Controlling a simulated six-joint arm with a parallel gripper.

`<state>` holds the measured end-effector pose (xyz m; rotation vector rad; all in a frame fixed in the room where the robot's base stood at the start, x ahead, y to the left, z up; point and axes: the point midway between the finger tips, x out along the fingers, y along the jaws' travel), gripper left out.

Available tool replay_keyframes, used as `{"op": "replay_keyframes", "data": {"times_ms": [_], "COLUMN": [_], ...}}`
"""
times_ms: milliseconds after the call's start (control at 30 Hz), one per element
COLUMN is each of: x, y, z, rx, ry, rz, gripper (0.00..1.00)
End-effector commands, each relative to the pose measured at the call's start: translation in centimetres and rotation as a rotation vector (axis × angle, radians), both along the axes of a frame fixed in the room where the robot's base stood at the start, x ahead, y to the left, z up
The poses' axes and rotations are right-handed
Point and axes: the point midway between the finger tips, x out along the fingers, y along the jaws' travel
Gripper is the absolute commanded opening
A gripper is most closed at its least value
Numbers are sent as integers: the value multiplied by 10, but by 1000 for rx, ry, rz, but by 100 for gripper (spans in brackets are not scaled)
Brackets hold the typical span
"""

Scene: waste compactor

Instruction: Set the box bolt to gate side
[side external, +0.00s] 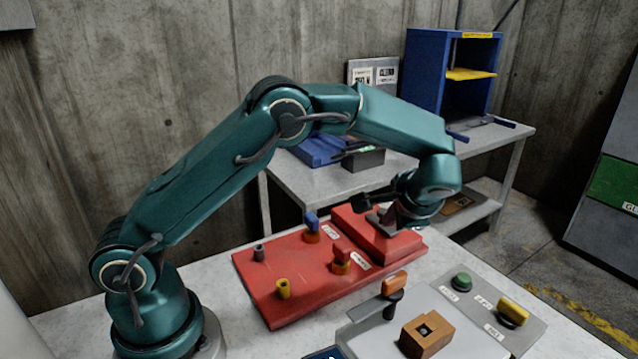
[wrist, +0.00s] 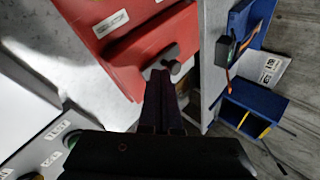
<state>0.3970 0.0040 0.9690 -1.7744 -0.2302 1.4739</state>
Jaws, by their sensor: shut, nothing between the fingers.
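A red panel (side external: 272,290) lies on the bench, with a raised red box (side external: 358,232) at its back right. In the wrist view the red box (wrist: 120,45) carries a small grey handle (wrist: 168,56), which looks like the box bolt, near its edge. My gripper (side external: 383,217) is over the raised box. In the wrist view my gripper (wrist: 160,78) is shut and empty, its fingertips close to the grey handle. I cannot tell whether they touch it. The side view mostly hides the handle behind my gripper, and its set side cannot be read.
A blue cabinet (side external: 425,75) stands behind.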

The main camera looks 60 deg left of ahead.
Motion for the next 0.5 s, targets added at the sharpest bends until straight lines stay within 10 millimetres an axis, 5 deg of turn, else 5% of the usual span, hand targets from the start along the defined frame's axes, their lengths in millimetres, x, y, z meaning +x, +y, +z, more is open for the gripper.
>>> {"op": "replay_keyframes", "data": {"times_ms": [500], "x": [6], "y": [11], "z": [-2], "rx": [0], "ry": [-1], "rz": [-1], "gripper": [0]}}
